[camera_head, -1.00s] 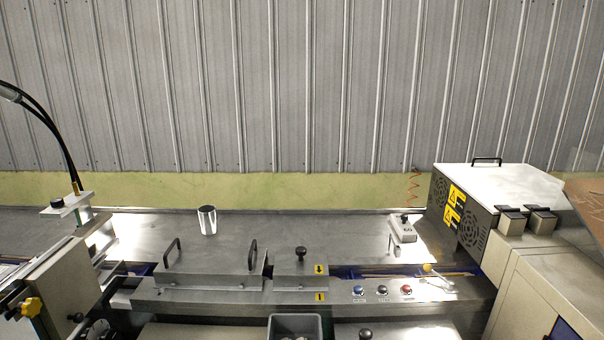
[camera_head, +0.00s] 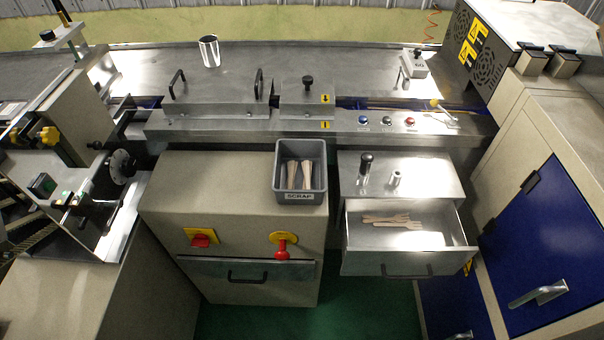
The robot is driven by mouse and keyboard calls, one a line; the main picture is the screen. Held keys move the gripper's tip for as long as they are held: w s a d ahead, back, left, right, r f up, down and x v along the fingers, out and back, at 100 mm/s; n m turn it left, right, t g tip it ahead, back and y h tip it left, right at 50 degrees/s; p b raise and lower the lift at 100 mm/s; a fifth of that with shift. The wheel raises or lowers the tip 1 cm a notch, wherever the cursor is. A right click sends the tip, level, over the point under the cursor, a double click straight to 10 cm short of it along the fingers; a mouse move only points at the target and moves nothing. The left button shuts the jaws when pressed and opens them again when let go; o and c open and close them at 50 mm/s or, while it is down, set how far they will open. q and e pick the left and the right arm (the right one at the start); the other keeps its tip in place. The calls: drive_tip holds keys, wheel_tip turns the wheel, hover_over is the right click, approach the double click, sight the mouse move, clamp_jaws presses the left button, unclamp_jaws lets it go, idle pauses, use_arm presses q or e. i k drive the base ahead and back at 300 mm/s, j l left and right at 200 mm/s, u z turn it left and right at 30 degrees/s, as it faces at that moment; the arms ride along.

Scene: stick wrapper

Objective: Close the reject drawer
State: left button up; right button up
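A steel drawer (camera_head: 368,262) stands pulled out at the right of centre, below a small steel top. Several wooden sticks (camera_head: 388,220) lie in its back left part. A dark bar handle (camera_head: 407,271) is on its front face. I see no label that names it as the reject drawer. Neither of my grippers shows in the head view.
A grey bin (camera_head: 300,195) marked SCRAP holds wooden pieces on the beige cabinet (camera_head: 215,180) left of the drawer. The cabinet has a red knob (camera_head: 282,250) and a dark handle (camera_head: 248,278). Blue doors (camera_head: 545,240) stand at the right. Green floor (camera_head: 300,322) shows below.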

sight(395, 240)
drive_tip(key=z, duration=1)
